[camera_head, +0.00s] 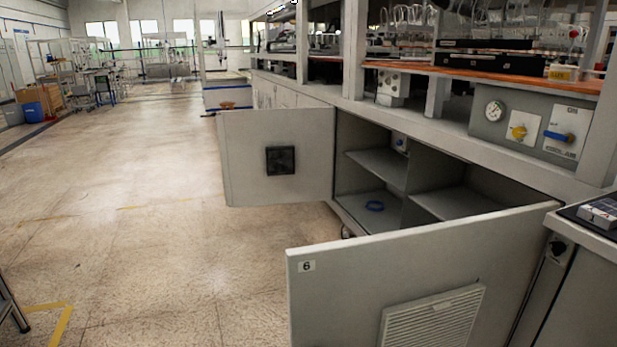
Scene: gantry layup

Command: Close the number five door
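Two light grey cabinet doors stand wide open under the long bench. The far door (250,150) swings out from the left side of the opening. Its visible face carries a black square fitting (280,160), and no number shows on it. The near door (400,265) swings out from the right side, with a label "6" and a louvred vent (432,318). No door marked five can be read in this view. Neither of my grippers is in view.
A panel with a gauge and valve handles (530,122) sits above. A grey counter (590,232) stands at right. The floor (140,220) to the left is broadly clear.

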